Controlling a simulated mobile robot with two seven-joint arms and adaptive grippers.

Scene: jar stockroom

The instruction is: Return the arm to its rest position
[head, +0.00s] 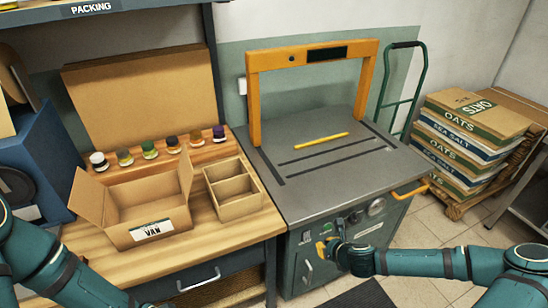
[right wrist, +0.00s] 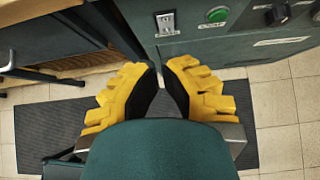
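My right arm comes in from the right edge of the head view, with its right gripper (head: 330,250) low in front of the grey-green machine cabinet (head: 312,266). In the right wrist view the right gripper (right wrist: 161,72) shows two yellow fingers with black pads.
The wooden bench holds an open carton (head: 148,208), a divided box (head: 232,189) and a row of small jars. A yellow pencil-like bar (head: 321,141) lies on the machine top beneath an orange arch (head: 254,100). Stacked sacks (head: 470,140) stand at right, beside a green hand truck (head: 421,75).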

